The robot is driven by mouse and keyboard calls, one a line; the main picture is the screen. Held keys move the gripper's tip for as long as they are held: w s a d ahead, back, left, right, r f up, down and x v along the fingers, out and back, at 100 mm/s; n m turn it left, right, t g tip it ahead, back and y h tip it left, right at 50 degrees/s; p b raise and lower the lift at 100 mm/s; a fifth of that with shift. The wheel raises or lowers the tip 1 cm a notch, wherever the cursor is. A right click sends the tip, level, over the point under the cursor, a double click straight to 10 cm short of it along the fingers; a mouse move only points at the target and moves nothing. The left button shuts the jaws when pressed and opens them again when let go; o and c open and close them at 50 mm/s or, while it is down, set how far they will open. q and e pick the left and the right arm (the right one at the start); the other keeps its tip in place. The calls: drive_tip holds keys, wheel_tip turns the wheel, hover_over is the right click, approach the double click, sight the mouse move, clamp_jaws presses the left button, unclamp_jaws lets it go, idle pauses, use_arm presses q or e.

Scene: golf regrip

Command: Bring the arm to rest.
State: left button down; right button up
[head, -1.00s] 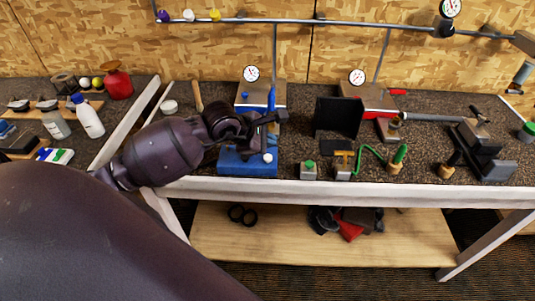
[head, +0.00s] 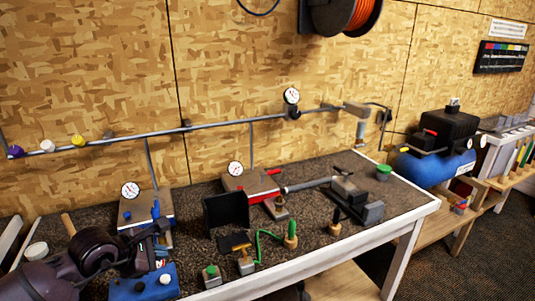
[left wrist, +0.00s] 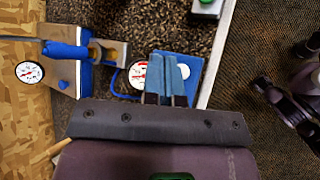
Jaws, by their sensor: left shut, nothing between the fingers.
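My left arm comes in at the lower left of the head view. Its gripper (head: 160,229) is over the blue base block (head: 145,284), at the bench's front left. In the left wrist view the fingers (left wrist: 167,75) are together with nothing between them. Below them are a blue block (left wrist: 193,68) and a white round dial with red marks. I cannot tell whether the fingers touch anything.
The bench holds a blue clamp station with a gauge (head: 130,190), a red clamp station with a gauge (head: 235,168), a black upright panel (head: 226,213) and small pots along the front. A pipe (head: 215,124) runs above. A blue compressor (head: 437,165) stands at the right.

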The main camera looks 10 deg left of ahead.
use_arm(q)
drive_tip(key=d+r+n+t+h, duration=0.65)
drive_tip(key=r+n+h, duration=0.25)
drive_tip(key=n, duration=0.5)
drive_tip(key=s+a+f+n+t+y, duration=0.1)
drive_tip(key=s+a+f+n+y, duration=0.15)
drive_tip(key=f+n+y, duration=0.65)
drive_tip(key=s+a+f+n+t+y, duration=0.1)
drive_tip(key=a+f+n+t+y, duration=0.2)
drive_tip(key=n, duration=1.3)
drive_tip(key=s+d+f+n+g, duration=0.3)
drive_tip(key=s+f+n+g, duration=0.4)
drive_tip(key=s+f, duration=0.9)
drive_tip(key=shift+f+n+y, duration=0.4)
drive_tip(key=shift+f+n, duration=0.2)
drive_tip(key=shift+n, duration=0.6)
